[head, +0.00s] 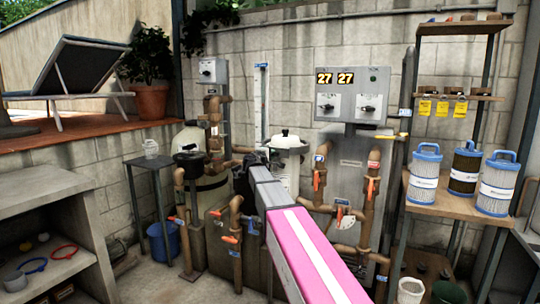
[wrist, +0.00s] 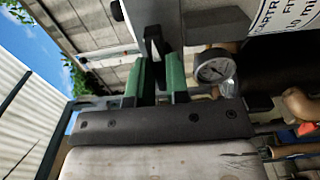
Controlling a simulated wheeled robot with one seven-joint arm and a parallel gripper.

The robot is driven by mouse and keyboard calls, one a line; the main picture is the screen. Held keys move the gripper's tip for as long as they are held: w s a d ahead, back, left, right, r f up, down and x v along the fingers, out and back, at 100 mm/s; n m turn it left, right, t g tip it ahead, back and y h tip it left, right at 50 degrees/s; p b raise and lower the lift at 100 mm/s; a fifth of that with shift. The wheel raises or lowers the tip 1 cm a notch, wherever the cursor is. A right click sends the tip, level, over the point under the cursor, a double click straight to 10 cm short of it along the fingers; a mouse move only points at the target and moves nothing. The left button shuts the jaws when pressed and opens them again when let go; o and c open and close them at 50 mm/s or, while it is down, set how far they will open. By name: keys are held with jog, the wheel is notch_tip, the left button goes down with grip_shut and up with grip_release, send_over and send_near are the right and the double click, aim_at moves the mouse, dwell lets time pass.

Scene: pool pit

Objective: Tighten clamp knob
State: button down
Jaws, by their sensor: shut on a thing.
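In the wrist view, my gripper (wrist: 155,80) has two green fingers on a dark bar. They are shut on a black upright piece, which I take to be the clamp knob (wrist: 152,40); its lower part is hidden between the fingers. In the head view, my pink and grey arm reaches to a white-lidded filter tank (head: 287,142). The knob cannot be made out there, and the fingers are hidden behind the arm.
A round pressure gauge (wrist: 213,68) sits just right of the fingers. Brown pipes with orange-handled valves stand on both sides of the tank. A grey control box (head: 352,93) hangs behind. A shelf (head: 445,198) with several filter cartridges is at the right.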

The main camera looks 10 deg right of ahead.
jog(key=m, duration=2.9)
jog(key=shift+n, duration=0.5)
jog(key=c, duration=1)
grip_release()
jog(key=shift+s+a, duration=0.1)
